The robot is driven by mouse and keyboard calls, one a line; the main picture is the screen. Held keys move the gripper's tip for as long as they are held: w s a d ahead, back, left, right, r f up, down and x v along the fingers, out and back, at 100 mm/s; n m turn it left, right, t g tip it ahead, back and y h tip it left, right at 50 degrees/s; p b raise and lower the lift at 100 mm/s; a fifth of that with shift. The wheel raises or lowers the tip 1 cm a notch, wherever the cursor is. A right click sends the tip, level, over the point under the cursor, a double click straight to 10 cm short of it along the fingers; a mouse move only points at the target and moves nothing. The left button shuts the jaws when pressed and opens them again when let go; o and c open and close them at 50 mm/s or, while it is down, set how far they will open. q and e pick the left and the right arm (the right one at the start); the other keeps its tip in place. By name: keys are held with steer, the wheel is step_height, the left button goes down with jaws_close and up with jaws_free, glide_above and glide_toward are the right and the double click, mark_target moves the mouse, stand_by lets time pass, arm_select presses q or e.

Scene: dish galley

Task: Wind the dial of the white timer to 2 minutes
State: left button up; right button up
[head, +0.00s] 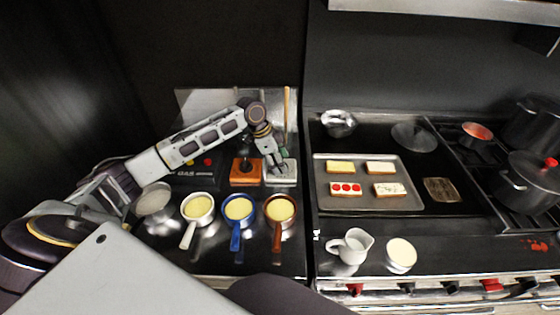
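The white timer (283,179) is a small pale box at the back of the left counter, close to the metal back panel. My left arm reaches in from the left, and its gripper (276,162) points down over the top of this timer. The gripper hides the timer's dial and its setting. At this size I cannot tell whether the fingers touch the dial or how far apart they are. An orange timer (246,178) with a dark knob stands just left of the white one. My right gripper is not in view.
Pans with white (199,206), blue (238,209) and brown (279,209) handles stand in front of the timers. A dark box (195,172) with red buttons is at left. A bread tray (330,200), jug (351,247) and bowl (401,254) are at right.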

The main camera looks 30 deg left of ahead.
arm_select(q)
steer(key=c, duration=1)
steer(key=shift+r+m+g+p, duration=0.1)
steer(key=shift+m+g+p, duration=0.2)
steer(key=shift+m+p, duration=0.4)
steer(key=shift+w+m+g+h+p, duration=0.1)
steer(key=shift+m+g+h+p, duration=0.25)
steer(key=shift+m+p, duration=0.55)
steer(key=shift+w+m+g, duration=0.1)
steer(key=shift+m+g, duration=0.55)
steer(key=shift+m, duration=1.15)
